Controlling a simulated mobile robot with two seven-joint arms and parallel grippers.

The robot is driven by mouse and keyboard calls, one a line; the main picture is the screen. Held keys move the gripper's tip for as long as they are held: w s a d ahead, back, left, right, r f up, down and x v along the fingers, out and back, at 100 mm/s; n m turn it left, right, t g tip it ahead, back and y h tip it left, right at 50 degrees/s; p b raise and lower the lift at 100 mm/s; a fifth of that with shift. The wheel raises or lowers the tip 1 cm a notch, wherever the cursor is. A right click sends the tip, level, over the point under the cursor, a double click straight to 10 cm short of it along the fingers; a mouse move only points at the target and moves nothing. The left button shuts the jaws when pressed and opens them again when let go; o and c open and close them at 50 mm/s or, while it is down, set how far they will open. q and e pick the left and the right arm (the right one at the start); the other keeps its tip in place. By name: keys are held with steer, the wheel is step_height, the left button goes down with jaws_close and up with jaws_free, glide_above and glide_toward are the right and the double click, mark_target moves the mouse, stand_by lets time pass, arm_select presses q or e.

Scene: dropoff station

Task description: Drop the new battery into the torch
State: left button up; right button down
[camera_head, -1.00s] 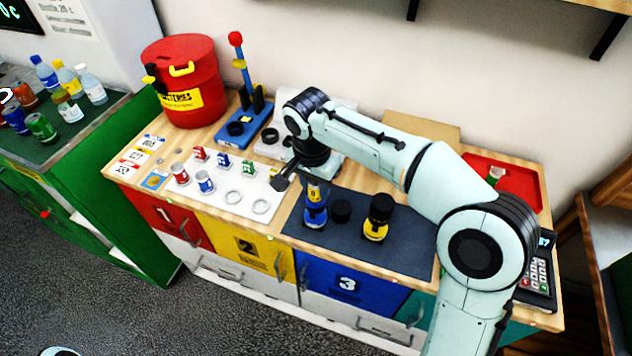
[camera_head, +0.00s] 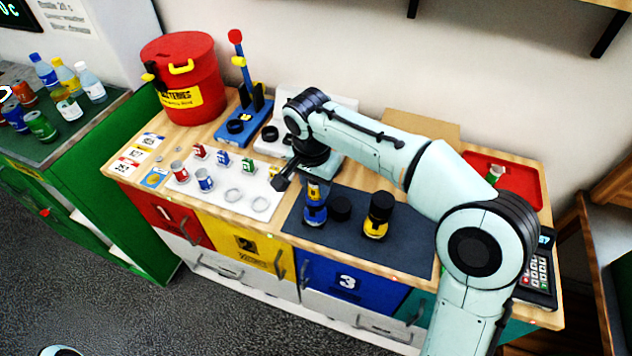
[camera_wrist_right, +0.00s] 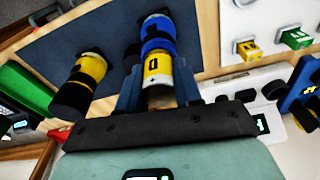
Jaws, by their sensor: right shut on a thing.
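My right gripper (camera_head: 303,184) is over the dark mat (camera_head: 275,228), shut on a battery with a yellow band (camera_head: 314,192). In the right wrist view the battery (camera_wrist_right: 157,68) sits between the two fingers (camera_wrist_right: 158,92), its pale end towards my palm. The blue torch (camera_head: 315,213) stands upright on the mat directly below the battery. It also shows in the right wrist view (camera_wrist_right: 158,28), in line with the battery. The battery's lower end meets or overlaps the torch's mouth; how deep it sits is hidden. My left gripper is not in view.
A black cap (camera_head: 340,208) and a black-and-yellow torch (camera_head: 377,217) stand to the right on the mat. A red bin (camera_head: 184,75) and a blue lever device (camera_head: 240,125) stand behind.

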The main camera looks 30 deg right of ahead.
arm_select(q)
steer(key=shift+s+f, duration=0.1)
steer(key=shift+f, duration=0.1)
arm_select(e)
steer(key=shift+s+f, duration=0.15)
steer(key=shift+f, duration=0.4)
steer(key=shift+c, duration=1.6)
jaws_free()
steer(key=shift+w+r+p, duration=0.2)
steer(key=shift+r+p, duration=0.6)
steer(key=shift+r, duration=0.6)
step_height(320, 180, up, 2)
steer(key=shift+p, duration=0.6)
steer(key=shift+r+p, duration=1)
steer(key=shift+r, duration=0.6)
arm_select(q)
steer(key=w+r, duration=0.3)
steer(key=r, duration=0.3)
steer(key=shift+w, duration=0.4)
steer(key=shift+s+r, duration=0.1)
